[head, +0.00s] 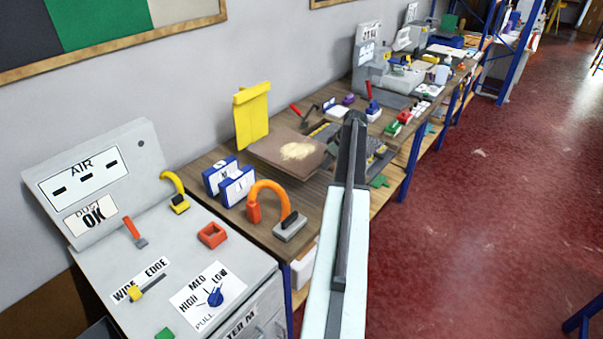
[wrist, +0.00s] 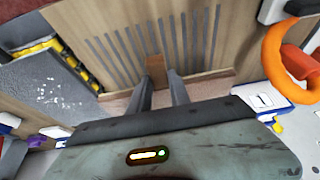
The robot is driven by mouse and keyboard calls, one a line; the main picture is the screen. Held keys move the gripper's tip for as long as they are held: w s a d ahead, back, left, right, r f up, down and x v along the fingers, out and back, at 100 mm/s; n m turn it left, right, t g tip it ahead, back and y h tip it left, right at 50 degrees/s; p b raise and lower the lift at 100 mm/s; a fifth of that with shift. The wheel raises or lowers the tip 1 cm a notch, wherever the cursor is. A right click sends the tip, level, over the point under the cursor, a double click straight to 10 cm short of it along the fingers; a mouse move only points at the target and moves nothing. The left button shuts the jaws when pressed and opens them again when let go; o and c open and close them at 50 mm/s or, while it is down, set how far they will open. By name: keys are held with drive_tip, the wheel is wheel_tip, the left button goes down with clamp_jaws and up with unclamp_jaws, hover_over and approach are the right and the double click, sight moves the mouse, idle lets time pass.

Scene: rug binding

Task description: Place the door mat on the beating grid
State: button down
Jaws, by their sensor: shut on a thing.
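The door mat (head: 275,147) looks like a flat brown slab with a pale dusty patch, over the wooden bench in the head view. In the wrist view, my gripper (wrist: 160,88) is shut on a small brown tab (wrist: 155,67), which seems to belong to the mat. A row of dark parallel slots (wrist: 125,45) in pale wood, apparently the beating grid, shows just past the fingertips. My arm hides this part of the bench in the head view, and the gripper's fingers cannot be made out there. I cannot tell whether the mat touches the grid.
A grey plate (wrist: 45,95) with a yellow-black edge lies on the other side. A grey control cabinet stands front left; the red floor at right is clear.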

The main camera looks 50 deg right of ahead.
sight(325, 187)
wheel_tip(325, 187, down, 10)
drive_tip(key=b, duration=1)
drive_tip(key=shift+s+d+f, duration=0.1)
drive_tip(key=shift+s+f, duration=0.05)
drive_tip(key=shift+f, duration=0.05)
drive_tip(key=shift+r+p, duration=0.3)
drive_tip(key=shift+p, duration=0.05)
drive_tip(key=c, duration=1.2)
unclamp_jaws()
drive_tip(key=p+v, duration=1.1)
drive_tip(key=v, duration=0.1)
